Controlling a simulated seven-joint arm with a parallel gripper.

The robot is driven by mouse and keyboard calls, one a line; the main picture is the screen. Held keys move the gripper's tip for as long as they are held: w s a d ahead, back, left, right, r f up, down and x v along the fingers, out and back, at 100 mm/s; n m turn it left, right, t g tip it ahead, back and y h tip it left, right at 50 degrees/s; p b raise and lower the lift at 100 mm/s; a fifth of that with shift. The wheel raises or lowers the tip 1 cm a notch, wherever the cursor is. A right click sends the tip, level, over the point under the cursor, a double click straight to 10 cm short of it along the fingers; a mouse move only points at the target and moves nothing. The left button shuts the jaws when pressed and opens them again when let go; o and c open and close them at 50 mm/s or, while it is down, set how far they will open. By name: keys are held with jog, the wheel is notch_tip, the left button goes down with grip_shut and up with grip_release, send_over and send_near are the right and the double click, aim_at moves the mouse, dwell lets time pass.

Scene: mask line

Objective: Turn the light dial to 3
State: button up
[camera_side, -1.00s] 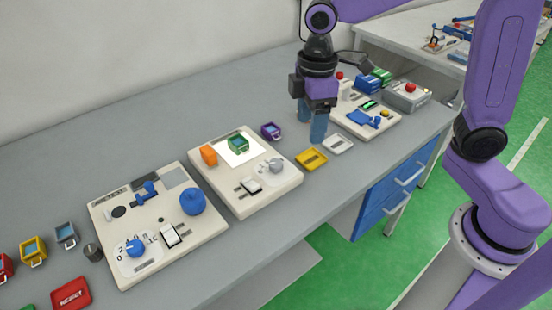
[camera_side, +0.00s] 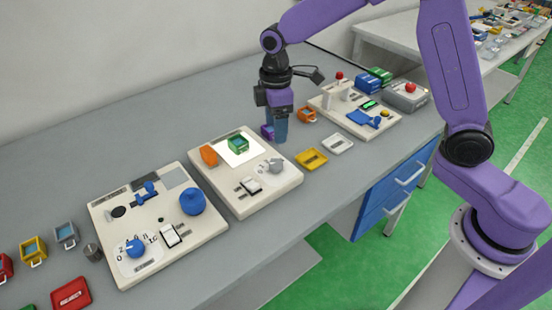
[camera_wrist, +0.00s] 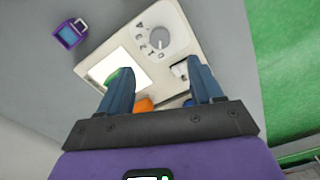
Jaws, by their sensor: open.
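The middle panel (camera_side: 271,203) carries a grey dial (camera_side: 276,166) beside a bright lit white square (camera_side: 238,158). In the wrist view the grey dial (camera_wrist: 158,42) sits on a pale round plate with dark marks; its setting is too small to read surely. My gripper (camera_side: 276,133) points down behind the panel's far right corner, apart from the dial. In the wrist view my gripper (camera_wrist: 160,80) is open and empty, its fingers spread over the view of the lit square and a rocker switch, with the dial beyond their tips.
A green block (camera_side: 238,145) stands on the lit square and an orange block (camera_side: 208,155) beside it. A purple container (camera_side: 266,131) is beside my gripper. Yellow (camera_side: 311,159) and white (camera_side: 338,144) trays lie to the right. The left panel (camera_side: 120,190) has blue knobs.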

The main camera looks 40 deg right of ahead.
aim_at(276, 163)
notch_tip(276, 163, down, 12)
jog(key=shift+r, duration=0.25)
jog(key=c, duration=1.1)
